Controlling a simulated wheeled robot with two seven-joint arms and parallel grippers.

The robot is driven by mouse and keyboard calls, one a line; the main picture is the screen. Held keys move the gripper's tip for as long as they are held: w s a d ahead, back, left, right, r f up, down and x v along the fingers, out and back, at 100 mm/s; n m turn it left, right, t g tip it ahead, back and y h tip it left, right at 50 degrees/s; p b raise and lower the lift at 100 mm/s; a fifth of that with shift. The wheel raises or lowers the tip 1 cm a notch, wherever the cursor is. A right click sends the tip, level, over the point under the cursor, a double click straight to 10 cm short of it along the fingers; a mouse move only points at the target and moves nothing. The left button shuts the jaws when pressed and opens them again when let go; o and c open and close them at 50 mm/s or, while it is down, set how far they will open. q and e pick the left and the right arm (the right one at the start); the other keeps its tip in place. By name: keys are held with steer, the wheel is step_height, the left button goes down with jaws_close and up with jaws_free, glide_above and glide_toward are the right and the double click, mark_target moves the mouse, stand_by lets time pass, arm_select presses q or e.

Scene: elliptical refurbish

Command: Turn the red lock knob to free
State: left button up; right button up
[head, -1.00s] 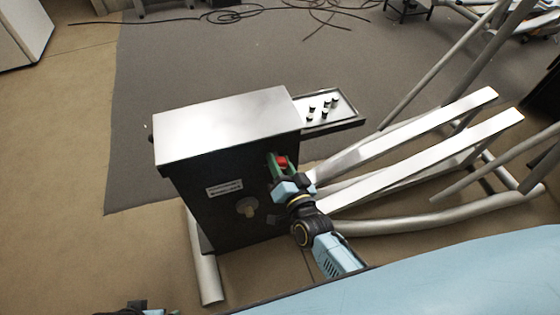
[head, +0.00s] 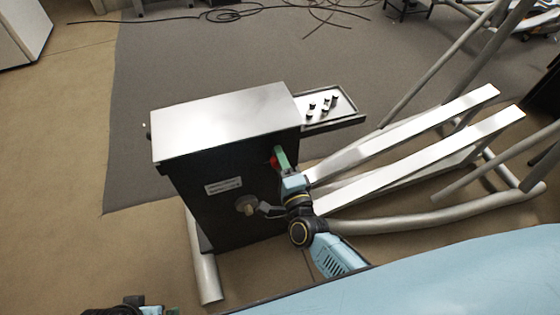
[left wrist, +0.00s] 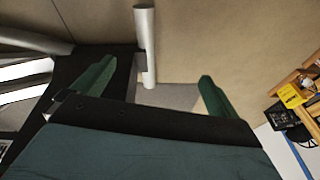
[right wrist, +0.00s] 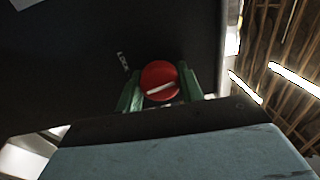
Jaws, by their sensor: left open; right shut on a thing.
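The red lock knob (right wrist: 160,82) sits on the dark front panel of the machine housing (head: 215,205). It is round, with a pale bar across its face that slants slightly up to the right in the right wrist view. My right gripper (right wrist: 160,92) is shut on the knob, one green finger on each side.
A tray (head: 345,117) with several small dark parts juts out behind the housing. Pale rails (head: 420,150) and grey tubes lie to the right. Floor at left is clear.

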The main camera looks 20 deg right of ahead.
steer(key=shift+m, duration=0.8)
arm_select(q)
steer(key=shift+w+d+r, duration=0.1)
steer(key=shift+d+r, duration=0.1)
steer(key=shift+r, duration=0.25)
steer(key=shift+w+d+r, duration=0.1)
steer(key=shift+d+r, duration=0.1)
steer(key=shift+r, duration=0.2)
arm_select(e)
steer(key=o, duration=1)
arm_select(q)
steer(key=f, duration=0.1)
steer(key=a+f+p, duration=0.1)
steer(key=f, duration=0.1)
steer(key=a+f, duration=0.1)
steer(key=f, duration=0.1)
steer(key=shift+s+a+f+p, duration=0.15)
steer(key=shift+s+a+p, duration=0.1)
steer(key=shift+s+p, duration=0.15)
arm_select(e)
steer(key=s, duration=0.9)
steer(key=s+f, duration=0.1)
steer(key=s, duration=0.3)
steer(key=shift+s+d, duration=0.2)
